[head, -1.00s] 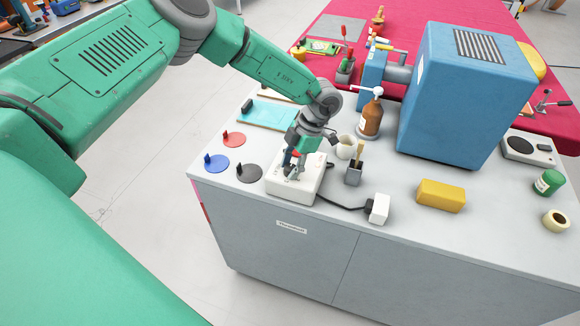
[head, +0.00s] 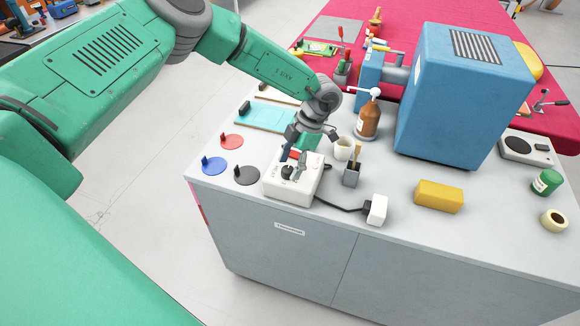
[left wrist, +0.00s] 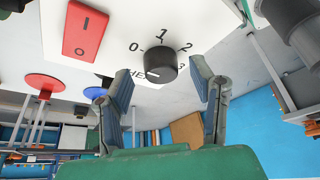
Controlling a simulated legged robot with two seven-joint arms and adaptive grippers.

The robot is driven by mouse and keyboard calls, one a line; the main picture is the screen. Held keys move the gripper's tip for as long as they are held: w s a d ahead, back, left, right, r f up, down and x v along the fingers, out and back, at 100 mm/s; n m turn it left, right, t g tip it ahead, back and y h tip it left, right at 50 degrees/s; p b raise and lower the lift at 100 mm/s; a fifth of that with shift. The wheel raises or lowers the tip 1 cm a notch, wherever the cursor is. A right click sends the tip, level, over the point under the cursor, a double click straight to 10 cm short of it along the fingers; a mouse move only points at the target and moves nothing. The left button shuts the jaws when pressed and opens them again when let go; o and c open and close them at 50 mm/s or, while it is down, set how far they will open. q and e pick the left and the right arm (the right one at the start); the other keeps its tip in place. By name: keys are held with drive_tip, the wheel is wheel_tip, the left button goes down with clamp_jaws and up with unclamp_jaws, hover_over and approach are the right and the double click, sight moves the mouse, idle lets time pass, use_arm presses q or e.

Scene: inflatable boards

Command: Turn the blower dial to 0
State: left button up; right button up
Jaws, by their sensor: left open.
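The white blower box (head: 292,192) sits at the front left of the grey cabinet top. Its black dial (head: 288,172) shows in the left wrist view (left wrist: 161,68), with the printed marks 0, 1, 2 and 3 around its upper side. A white line on the dial points left and slightly down, below the 0 mark. A red rocker switch (left wrist: 85,32) is left of the dial. My left gripper (head: 298,161) is open just above the box. In the left wrist view its fingers (left wrist: 162,88) are spread on either side of the dial, apart from it.
A black cable runs from the box to a white plug block (head: 377,209). A grey brush holder (head: 352,174), a white cup (head: 343,149) and a brown bottle (head: 368,118) stand close by. Coloured discs (head: 222,163) lie left of the box. A big blue machine (head: 455,90) stands at right.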

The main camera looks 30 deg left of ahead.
use_arm(q)
drive_tip(key=v, duration=1)
drive_tip(key=shift+w+d+r, duration=0.15)
drive_tip(key=shift+w+r, duration=0.1)
drive_tip(key=shift+w, duration=0.15)
drive_tip(key=shift+f, duration=0.1)
